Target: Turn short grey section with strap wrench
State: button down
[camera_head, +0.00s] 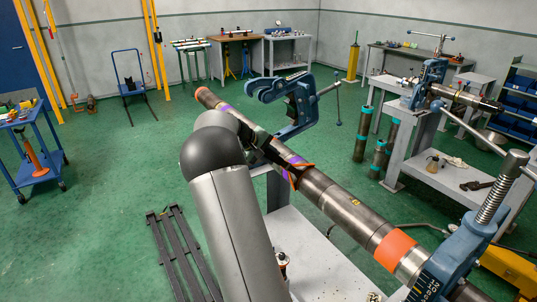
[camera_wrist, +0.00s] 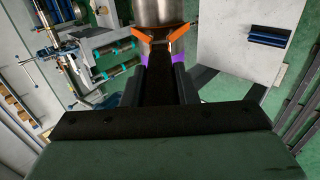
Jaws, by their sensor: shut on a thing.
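A long grey pipe (camera_head: 335,201) runs diagonally from the upper left to the lower right, with orange and purple bands. I cannot tell where its short section begins and ends. The strap wrench (camera_head: 275,151) lies against it; its orange strap (camera_head: 298,173) shows around the pipe. In the wrist view the grey pipe (camera_wrist: 163,12) is at the top, with the orange strap (camera_wrist: 175,34) across it and purple beside the handle. My gripper (camera_wrist: 160,86) is shut on the wrench's dark handle (camera_wrist: 160,65). My arm hides most of the gripper in the head view.
A blue vise (camera_head: 455,248) with a threaded screw holds the pipe's near right end. Another blue vise (camera_head: 295,108) stands beyond the pipe with its hooked jaw raised. A bench (camera_head: 325,262) is below the pipe. A dark rack (camera_head: 178,250) lies on the floor at left.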

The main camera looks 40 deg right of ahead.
jog(key=shift+s+d+r+y+p, duration=0.25)
jog(key=shift+d+r+y+p, duration=0.6)
jog(key=shift+p, duration=1.4)
jog(key=shift+d+r+h, duration=0.15)
jog(key=shift+d+h, duration=0.1)
jog(key=shift+d, duration=0.05)
jog(key=d+r+p, duration=0.1)
jog(key=p, duration=0.2)
jog(key=shift+s+d+y, duration=0.15)
jog(key=shift+d+y, duration=0.05)
jog(key=shift+y, duration=0.2)
jog(key=shift+s+d+r+y+p, duration=0.15)
jog(key=shift+d+r+y+p, duration=0.4)
jog(key=shift+d+p, duration=0.4)
jog(key=shift+d, duration=0.1)
jog(key=shift+t+y, duration=0.3)
jog(key=shift+y, duration=0.55)
jog(key=shift+s+d+r, duration=0.1)
jog(key=shift+d+r, duration=0.2)
jog(key=shift+d, duration=0.3)
jog(key=shift+s+d+r, duration=0.15)
jog(key=shift+d+r, duration=0.1)
jog(key=shift+d, duration=0.35)
jog(key=shift+s+d+r, duration=0.1)
jog(key=shift+d+r, duration=0.2)
jog(key=shift+d, duration=0.3)
